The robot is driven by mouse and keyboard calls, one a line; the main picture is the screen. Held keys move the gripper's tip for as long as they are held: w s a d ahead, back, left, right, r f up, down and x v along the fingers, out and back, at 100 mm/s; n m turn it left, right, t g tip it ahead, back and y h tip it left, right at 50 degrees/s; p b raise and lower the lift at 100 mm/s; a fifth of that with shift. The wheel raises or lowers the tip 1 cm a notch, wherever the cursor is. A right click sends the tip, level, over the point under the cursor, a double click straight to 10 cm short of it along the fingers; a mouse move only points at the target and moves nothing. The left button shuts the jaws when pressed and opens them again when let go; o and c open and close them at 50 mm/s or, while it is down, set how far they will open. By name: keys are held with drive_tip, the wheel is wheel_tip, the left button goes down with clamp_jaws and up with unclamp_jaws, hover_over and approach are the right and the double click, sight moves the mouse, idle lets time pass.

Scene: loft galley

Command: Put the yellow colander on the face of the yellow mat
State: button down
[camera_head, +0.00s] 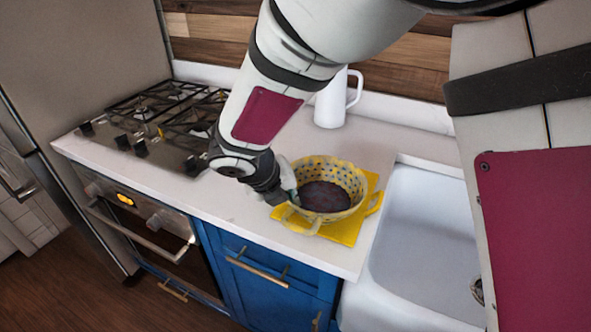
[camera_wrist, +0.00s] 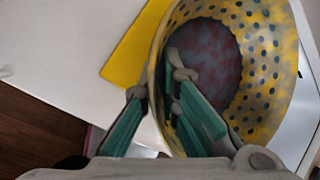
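The yellow colander (camera_head: 350,178), with dark dots and a dark reddish inside bottom, is over the yellow mat (camera_head: 345,234) on the counter, left of the sink. It looks roughly upright and seems to rest on the mat; its underside is hidden. My gripper (camera_head: 287,190) is at the colander's left rim. In the wrist view, the fingers of my gripper (camera_wrist: 157,84) stand apart, one outside the colander wall (camera_wrist: 258,75) and one inside it. A gap shows between the left finger and the wall. A mat corner (camera_wrist: 130,58) shows beyond the left finger.
A white sink (camera_head: 425,235) lies directly right of the mat. A white pitcher (camera_head: 329,105) stands behind the colander near the wall. A gas stove (camera_head: 160,120) is to the left. The white counter (camera_head: 225,195) is clear between stove and mat, above blue drawers (camera_head: 262,285).

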drive_tip(key=c, duration=1.8)
unclamp_jaws()
drive_tip(key=shift+r, duration=0.1)
